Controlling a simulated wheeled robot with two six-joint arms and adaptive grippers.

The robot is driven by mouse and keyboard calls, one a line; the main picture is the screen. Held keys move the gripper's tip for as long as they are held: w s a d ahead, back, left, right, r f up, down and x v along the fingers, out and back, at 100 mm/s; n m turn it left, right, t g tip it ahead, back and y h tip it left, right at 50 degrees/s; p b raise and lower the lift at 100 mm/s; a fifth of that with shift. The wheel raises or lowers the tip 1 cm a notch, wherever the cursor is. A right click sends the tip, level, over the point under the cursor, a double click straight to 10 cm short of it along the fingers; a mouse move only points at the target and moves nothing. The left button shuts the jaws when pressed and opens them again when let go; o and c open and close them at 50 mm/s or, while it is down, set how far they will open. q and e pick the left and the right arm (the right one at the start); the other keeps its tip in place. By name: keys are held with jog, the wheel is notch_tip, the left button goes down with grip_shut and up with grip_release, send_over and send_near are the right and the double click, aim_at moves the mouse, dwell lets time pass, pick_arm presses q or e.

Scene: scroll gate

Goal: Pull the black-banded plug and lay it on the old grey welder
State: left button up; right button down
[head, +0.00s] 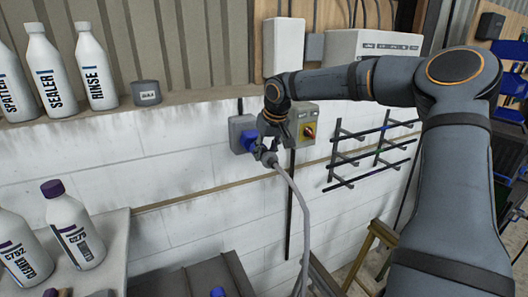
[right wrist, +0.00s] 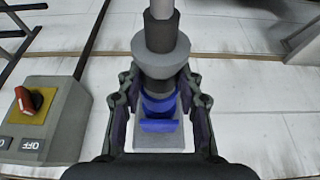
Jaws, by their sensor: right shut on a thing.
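The plug (right wrist: 162,58) is grey with a dark band near its cable end, and a grey cable (head: 300,205) hangs from it. My right gripper (head: 266,150) is shut on the plug in front of the blue wall socket (head: 249,140), with one finger on each side in the right wrist view (right wrist: 160,108). The plug lines up with the blue socket (right wrist: 158,126); the gripper partly hides the joint, so I cannot tell how deep it sits. A dark grey box (head: 190,277) at the bottom edge may be the welder. My left gripper is out of view.
A grey switch box (head: 303,122) with a red knob is close to the right of the socket. A wall rack (head: 370,155) is farther right. Bottles stand on the upper shelf (head: 180,103) and on a bench (head: 118,240) at left.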

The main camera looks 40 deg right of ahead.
jog(key=shift+s+a+f+b, duration=0.1)
jog(key=shift+s+a+b, duration=0.1)
jog(key=shift+s, duration=0.2)
jog(key=shift+s+a+b, duration=0.1)
jog(key=shift+s+b, duration=0.1)
jog(key=shift+s, duration=0.45)
notch_tip(320, 180, down, 10)
jog(key=b, duration=1)
jog(key=shift+f+b, duration=0.15)
jog(key=shift+b, duration=0.2)
